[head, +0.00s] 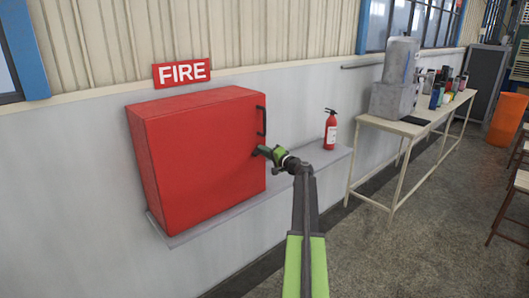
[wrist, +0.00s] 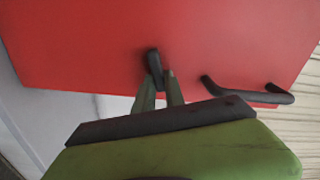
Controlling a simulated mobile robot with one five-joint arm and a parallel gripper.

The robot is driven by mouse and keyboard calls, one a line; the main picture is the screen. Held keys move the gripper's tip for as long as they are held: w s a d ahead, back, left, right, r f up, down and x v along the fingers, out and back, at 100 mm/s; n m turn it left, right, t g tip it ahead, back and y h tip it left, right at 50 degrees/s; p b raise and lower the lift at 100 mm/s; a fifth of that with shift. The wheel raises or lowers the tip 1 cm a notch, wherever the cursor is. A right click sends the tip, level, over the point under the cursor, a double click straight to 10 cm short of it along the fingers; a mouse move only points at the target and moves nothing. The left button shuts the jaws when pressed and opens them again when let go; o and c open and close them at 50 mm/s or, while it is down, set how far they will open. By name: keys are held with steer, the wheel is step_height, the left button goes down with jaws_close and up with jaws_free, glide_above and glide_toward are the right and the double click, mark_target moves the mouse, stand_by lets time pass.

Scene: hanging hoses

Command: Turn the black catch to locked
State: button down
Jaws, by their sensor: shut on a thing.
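The red fire cabinet (head: 200,145) stands on a grey ledge with its door shut. The black catch (wrist: 153,60) is a short dark lever on the red door, seen in the wrist view slightly tilted. My gripper (wrist: 160,88) is shut on the catch, with its two green fingers on either side of its end. In the head view my gripper (head: 260,152) reaches the door's right edge below the handle and hides most of the catch there. I cannot read any lock marking.
A black bar handle (head: 261,121) stands out from the door above my gripper; it also shows in the wrist view (wrist: 245,97). A red fire extinguisher (head: 330,130) stands on the ledge (head: 215,220) to the right. A table (head: 420,125) with containers is farther right.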

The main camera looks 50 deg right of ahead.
steer(key=shift+f+m, duration=0.25)
steer(key=shift+m, duration=1.55)
steer(key=c, duration=1.4)
jaws_free()
steer(key=s+a, duration=0.1)
steer(key=s, duration=1.6)
steer(key=shift+s, duration=0.2)
steer(key=shift+a, duration=0.1)
